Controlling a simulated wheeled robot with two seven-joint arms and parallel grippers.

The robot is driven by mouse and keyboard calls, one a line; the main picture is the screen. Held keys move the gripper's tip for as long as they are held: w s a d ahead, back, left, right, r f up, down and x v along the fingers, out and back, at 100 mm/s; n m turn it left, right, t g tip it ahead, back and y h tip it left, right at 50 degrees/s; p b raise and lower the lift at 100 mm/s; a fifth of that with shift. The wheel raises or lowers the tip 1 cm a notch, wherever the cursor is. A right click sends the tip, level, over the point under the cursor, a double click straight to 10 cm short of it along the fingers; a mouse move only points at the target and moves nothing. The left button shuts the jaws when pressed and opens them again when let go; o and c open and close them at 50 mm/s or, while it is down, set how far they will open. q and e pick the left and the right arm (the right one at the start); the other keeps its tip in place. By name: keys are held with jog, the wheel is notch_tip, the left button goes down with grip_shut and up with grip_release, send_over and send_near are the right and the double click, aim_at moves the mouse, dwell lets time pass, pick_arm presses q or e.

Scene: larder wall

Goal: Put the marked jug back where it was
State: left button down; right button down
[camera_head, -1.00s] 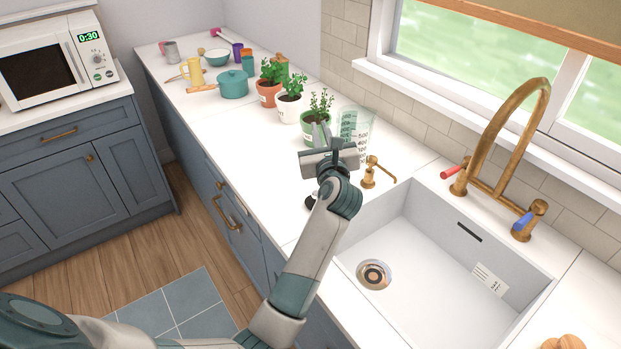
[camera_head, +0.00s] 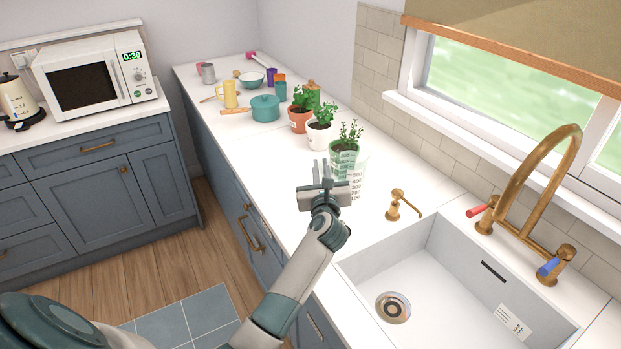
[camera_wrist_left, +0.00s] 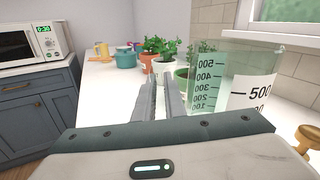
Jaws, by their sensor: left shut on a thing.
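The clear measuring jug with printed volume marks (camera_head: 357,183) is at the counter's sink end, in front of the green-potted plant (camera_head: 347,148). It also shows large at the right of the left wrist view (camera_wrist_left: 235,90), upright. My left gripper (camera_head: 322,172) is shut at the jug's left side, on its handle side. The fingers also show in the left wrist view (camera_wrist_left: 167,90); the handle between them is hard to make out. I cannot tell whether the jug's base touches the counter. My right gripper is not in view.
A white-potted plant (camera_head: 320,133) and a terracotta-potted plant (camera_head: 299,118) stand behind. A teal pot (camera_head: 265,108), yellow jug (camera_head: 229,95) and cups are farther back. The soap dispenser (camera_head: 394,206) and sink (camera_head: 440,275) are right. The counter left of my gripper is clear.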

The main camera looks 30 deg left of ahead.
pick_arm(q)
jog(key=a+f, duration=0.2)
jog(key=a, duration=0.1)
jog(key=shift+a, duration=0.25)
jog(key=shift+f, duration=0.1)
jog(key=shift+f+p, duration=0.4)
jog(key=shift+f, duration=1.55)
jog(key=shift+f, duration=0.1)
jog(key=shift+f, duration=0.15)
jog(key=c, duration=1.8)
grip_release()
